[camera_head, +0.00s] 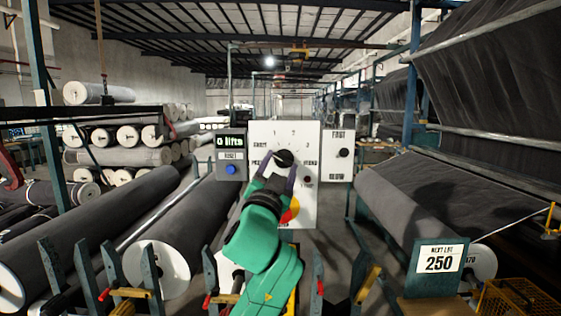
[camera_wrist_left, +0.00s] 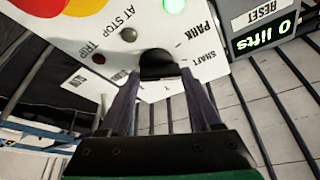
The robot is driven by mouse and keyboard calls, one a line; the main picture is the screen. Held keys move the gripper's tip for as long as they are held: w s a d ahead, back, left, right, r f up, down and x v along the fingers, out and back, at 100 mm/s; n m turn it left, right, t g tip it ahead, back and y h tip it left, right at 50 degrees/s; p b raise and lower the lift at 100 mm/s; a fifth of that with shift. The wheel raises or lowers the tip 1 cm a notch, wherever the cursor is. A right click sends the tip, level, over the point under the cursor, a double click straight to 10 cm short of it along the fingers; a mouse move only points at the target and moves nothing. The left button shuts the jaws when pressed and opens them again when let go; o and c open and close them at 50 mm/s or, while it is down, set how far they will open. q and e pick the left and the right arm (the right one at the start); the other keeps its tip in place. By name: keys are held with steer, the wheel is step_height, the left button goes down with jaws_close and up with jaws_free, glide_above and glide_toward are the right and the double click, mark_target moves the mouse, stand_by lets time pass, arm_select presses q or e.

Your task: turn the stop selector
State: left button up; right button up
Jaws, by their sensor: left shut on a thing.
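The stop selector is a black knob (camera_head: 284,158) on a white panel (camera_head: 264,134) in the middle of the head view. In the left wrist view the knob (camera_wrist_left: 158,66) sits among printed labels, with "PARK", "SHAFT" and "TRIP" legible. My left gripper (camera_head: 277,168) reaches up to the panel, its two dark fingers on either side of the knob. In the left wrist view the fingers (camera_wrist_left: 160,88) are shut on the knob, one at each side. The knob's pointer direction is hard to make out. My right gripper is not in view.
Left of the panel is a box with a "0 lifts" display (camera_head: 230,142) and a blue reset button (camera_head: 232,169). A smaller white box (camera_head: 338,155) with a black knob is at right. Grey rolls (camera_head: 95,230) lie at left. A "250" sign (camera_head: 440,258) stands at right.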

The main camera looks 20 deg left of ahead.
arm_select(q)
steer(key=shift+a, duration=0.1)
steer(key=o, duration=1.1)
steer(key=shift+o, duration=1.4)
steer(key=shift+w, duration=0.1)
steer(key=shift+w+a+f, duration=0.1)
steer(key=shift+w, duration=0.1)
steer(key=shift+s+f, duration=0.1)
steer(key=shift+s, duration=0.15)
steer(key=b+v, duration=0.6)
steer(key=v, duration=0.8)
